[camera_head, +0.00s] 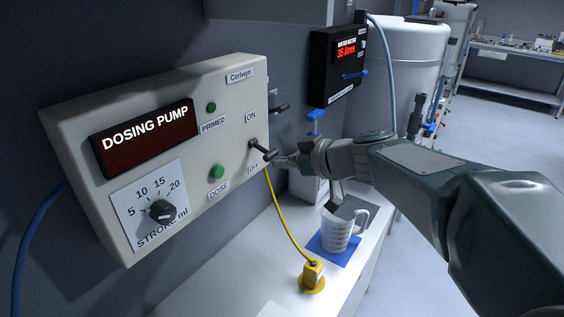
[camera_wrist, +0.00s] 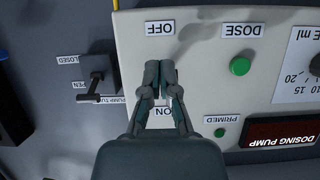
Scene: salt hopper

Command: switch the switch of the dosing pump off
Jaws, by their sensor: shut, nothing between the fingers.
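In the wrist view, upside down, my gripper (camera_wrist: 160,66) is between the ON and OFF labels and hides the switch.
The pump box also has a stroke knob (camera_head: 162,211) and green DOSE (camera_head: 217,171) and PRIMED (camera_head: 211,107) buttons. A dark valve lever (camera_wrist: 94,85) is beside the box. Below are a measuring jug (camera_head: 338,232) and a yellow fitting (camera_head: 313,275) on a white bench.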

